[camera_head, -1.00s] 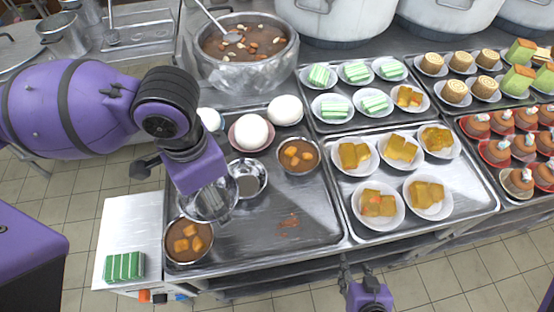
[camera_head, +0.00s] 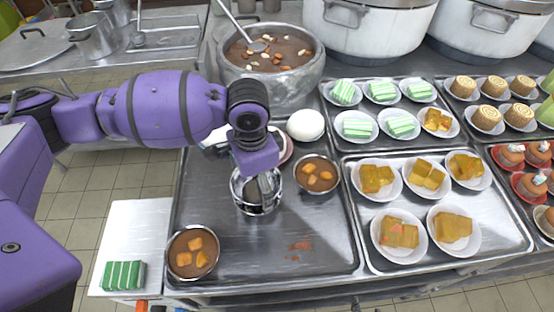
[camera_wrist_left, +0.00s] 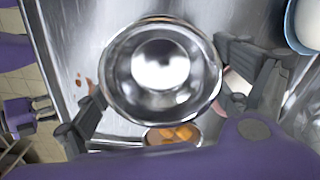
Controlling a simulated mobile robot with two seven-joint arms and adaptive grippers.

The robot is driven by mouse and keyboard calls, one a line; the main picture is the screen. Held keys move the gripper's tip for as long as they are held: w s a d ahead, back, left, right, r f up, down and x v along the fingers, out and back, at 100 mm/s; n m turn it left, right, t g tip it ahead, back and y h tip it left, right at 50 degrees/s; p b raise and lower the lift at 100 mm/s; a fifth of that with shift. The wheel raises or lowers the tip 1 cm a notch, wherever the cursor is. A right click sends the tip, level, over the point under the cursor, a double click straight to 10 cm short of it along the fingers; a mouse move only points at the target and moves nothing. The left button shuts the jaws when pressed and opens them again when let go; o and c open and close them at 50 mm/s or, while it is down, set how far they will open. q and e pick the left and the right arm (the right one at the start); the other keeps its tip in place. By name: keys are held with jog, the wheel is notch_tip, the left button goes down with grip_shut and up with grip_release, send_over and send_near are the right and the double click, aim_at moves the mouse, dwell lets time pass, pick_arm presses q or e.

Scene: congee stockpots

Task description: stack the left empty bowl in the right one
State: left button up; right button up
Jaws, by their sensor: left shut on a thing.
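My left gripper (camera_head: 264,184) is shut on an empty shiny metal bowl (camera_head: 250,203), the left one. It also shows in the left wrist view (camera_wrist_left: 160,70), with one finger at each side. The held bowl is at the place of the right empty bowl, over it or inside it. The right bowl is mostly hidden, and I cannot tell whether the two touch. My right gripper (camera_wrist_left: 40,105) shows small at the left of the left wrist view; its opening is unclear.
A bowl of brown soup (camera_head: 317,174) stands close to the right, another (camera_head: 192,252) at the tray's front left. White buns (camera_head: 305,125) sit behind. The tray (camera_head: 300,225) is clear in front, apart from a brown spill. A large soup pot (camera_head: 275,85) stands at the back.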

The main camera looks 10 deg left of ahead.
aim_at(257, 191)
pick_arm(q)
notch_tip(257, 191, down, 3)
jog(key=shift+f, duration=0.15)
pick_arm(e)
jog(key=shift+s+d+f, duration=0.3)
jog(key=shift+s+f, duration=0.1)
pick_arm(q)
jog(key=shift+f, duration=0.1)
jog(key=shift+s+f, duration=0.1)
pick_arm(e)
jog(key=shift+r, duration=0.1)
